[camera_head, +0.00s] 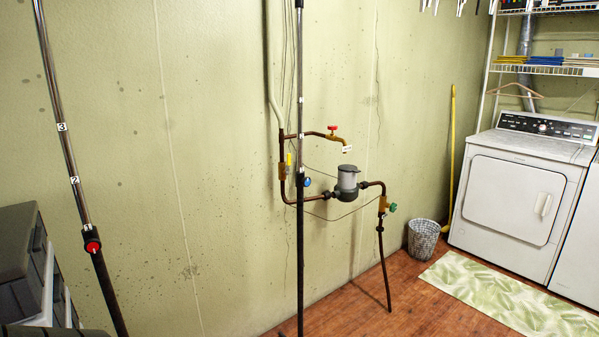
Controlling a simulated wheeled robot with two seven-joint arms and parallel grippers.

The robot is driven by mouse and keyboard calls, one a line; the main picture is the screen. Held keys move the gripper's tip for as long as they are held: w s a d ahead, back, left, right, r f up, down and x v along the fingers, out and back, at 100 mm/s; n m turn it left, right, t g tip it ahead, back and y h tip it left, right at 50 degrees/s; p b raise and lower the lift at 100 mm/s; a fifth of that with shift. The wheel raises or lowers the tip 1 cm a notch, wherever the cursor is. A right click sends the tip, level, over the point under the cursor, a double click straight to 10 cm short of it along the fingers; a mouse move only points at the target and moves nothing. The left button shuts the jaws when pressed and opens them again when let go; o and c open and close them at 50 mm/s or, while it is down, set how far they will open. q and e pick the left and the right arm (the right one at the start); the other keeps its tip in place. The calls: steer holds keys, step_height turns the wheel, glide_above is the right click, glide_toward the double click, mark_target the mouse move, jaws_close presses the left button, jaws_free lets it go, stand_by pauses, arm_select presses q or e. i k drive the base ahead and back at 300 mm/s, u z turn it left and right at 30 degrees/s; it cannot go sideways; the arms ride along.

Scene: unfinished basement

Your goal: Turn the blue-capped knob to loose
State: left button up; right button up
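The blue-capped knob (307,182) sits on the right side of a dark collar on the middle upright pole (300,230). The pole is shiny metal above the collar and black below it, with small white labels. A second pole (61,127) leans at the left, with labels reading 3 and 2. It carries a red-capped knob (92,246) on its black collar. The blue knob is small in the picture, so I cannot tell whether it is tight or loose. Neither of my grippers shows.
Behind the middle pole, copper pipes with a grey meter (347,181), a red-handled tap (332,128) and a green valve handle (392,208) run along the wall. Grey drawers (22,262) stand at lower left. A basket (423,240), white washer (514,190) and leaf-pattern mat (508,297) are at right.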

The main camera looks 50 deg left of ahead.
mark_target(306, 181)
steer(key=u, duration=0.95)
steer(key=i, duration=1.3)
steer(key=u, duration=1.75)
steer(key=i, duration=0.2)
